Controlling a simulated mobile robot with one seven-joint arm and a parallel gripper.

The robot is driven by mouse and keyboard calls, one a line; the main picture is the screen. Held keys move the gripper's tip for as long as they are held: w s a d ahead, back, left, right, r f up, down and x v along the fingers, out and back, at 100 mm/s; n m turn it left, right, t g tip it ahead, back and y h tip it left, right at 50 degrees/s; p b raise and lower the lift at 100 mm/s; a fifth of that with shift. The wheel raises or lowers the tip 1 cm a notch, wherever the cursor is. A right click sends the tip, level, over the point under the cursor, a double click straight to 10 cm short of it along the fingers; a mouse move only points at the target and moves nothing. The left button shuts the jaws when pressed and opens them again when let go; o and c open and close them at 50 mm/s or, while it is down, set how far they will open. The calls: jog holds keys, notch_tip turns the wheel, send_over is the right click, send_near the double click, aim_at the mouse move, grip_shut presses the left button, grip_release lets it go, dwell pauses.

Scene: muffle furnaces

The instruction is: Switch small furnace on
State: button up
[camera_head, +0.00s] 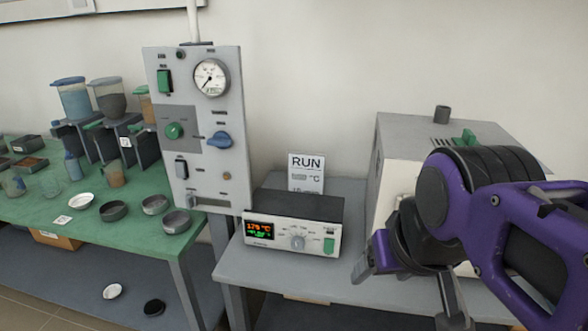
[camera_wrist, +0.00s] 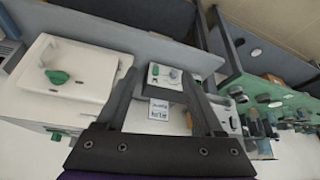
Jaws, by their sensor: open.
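A light box furnace (camera_head: 398,165) stands at the right of the grey table, partly hidden behind my arm. In the wrist view, a white furnace body (camera_wrist: 95,75) with a green handle (camera_wrist: 57,77) is at left. The controller (camera_head: 275,240) stands left of the furnace, with a lit display (camera_head: 262,231), a grey dial (camera_head: 298,242) and a green switch (camera_head: 328,246). I cannot tell the switch's position. My gripper (camera_wrist: 160,76) is open and empty, its fingers on either side of the controller (camera_wrist: 167,83) in the wrist view, apparently apart from it.
A RUN card (camera_head: 306,173) stands behind the controller. An upright panel (camera_head: 203,130) with a gauge and knobs is to its left. The green bench (camera_head: 140,235) holds dishes and jars. The grey tabletop (camera_head: 270,277) before the controller is clear.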

grip_shut()
dwell(1.4)
